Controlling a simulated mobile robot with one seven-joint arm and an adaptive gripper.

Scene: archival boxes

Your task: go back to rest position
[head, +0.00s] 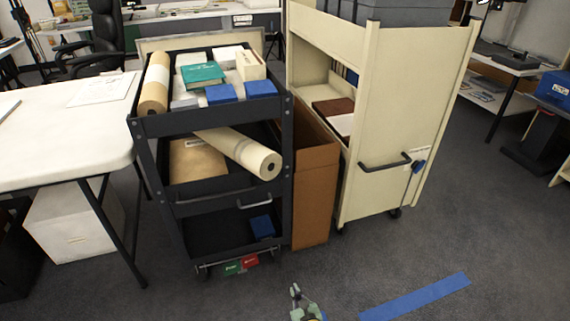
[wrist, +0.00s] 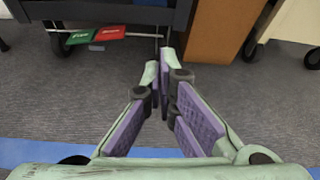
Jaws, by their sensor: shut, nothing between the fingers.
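My gripper (head: 297,293) shows at the bottom middle of the head view, low over the grey carpet and in front of the carts. In the wrist view my gripper (wrist: 158,68) is pale green with purple pads. Its fingertips meet and nothing is between them. It points toward the foot of the dark cart (head: 162,190), whose lower edge and caster show at the top of the wrist view. The gripper looks apart from the cart. Most of my arm is out of the head view.
A cream cart (head: 375,130) stands right of the dark cart, with a brown box (head: 314,190) between them. A white table (head: 60,140) is at left. Blue tape (head: 415,297) lies on the floor. Green and red pedals (wrist: 95,36) are under the dark cart. Carpet at front right is clear.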

